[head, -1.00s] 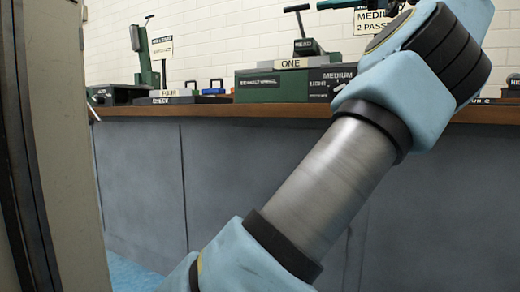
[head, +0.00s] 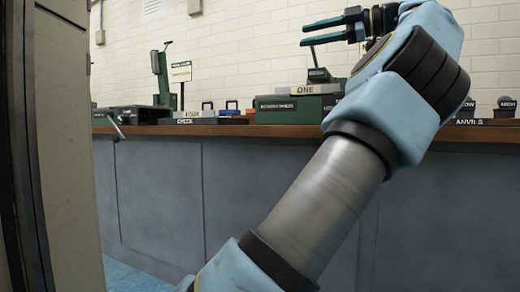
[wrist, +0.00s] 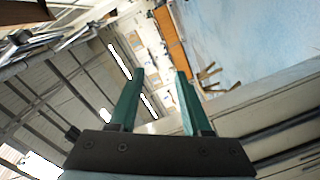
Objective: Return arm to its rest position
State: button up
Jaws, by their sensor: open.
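My gripper (head: 322,32) is in the upper right of the head view, raised above the counter and pointing left. Its two green fingers are spread apart with nothing between them. It also shows in the wrist view (wrist: 154,78), where both fingers frame an empty gap. My arm (head: 325,200) rises from the bottom of the head view to the upper right and bends at a blue joint. It hides part of the counter and some things behind it.
A counter (head: 225,131) with a wooden top and grey front runs across the view. On it stand a green box marked ONE (head: 285,110), a green upright tool (head: 162,80) and a row labelled ANVILS (head: 485,122). A beige panel (head: 65,150) stands close at the left.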

jog(key=w+a+f+m+g+h+p, duration=0.25)
jog(key=w+a+f+m, duration=0.35)
jog(key=w+a+f, duration=0.65)
jog(key=s+a+f+m+g+h+p, duration=0.1)
jog(key=a+f+m+h+p, duration=0.2)
jog(key=a+f, duration=0.45)
jog(key=a+f+m+g+h, duration=0.1)
jog(key=a+f+m+h, duration=0.3)
jog(key=f, duration=0.6)
jog(key=s+d+f+m+g+h+p, duration=0.1)
jog(key=s+f+m+h+p, duration=0.1)
jog(key=s+f+m, duration=0.45)
jog(key=s+d+f+m+h+p, duration=0.2)
jog(key=s+f, duration=0.2)
jog(key=s, duration=0.6)
jog(key=s+d+f+m+g+h+p, duration=0.1)
jog(key=s+f+m+h+p, duration=0.1)
jog(key=s+f+m, duration=0.5)
notch_tip(320, 180, up, 39)
jog(key=s+n+p, duration=0.2)
jog(key=p, duration=3.5)
jog(key=shift+s+f, duration=0.15)
jog(key=shift+s, duration=0.15)
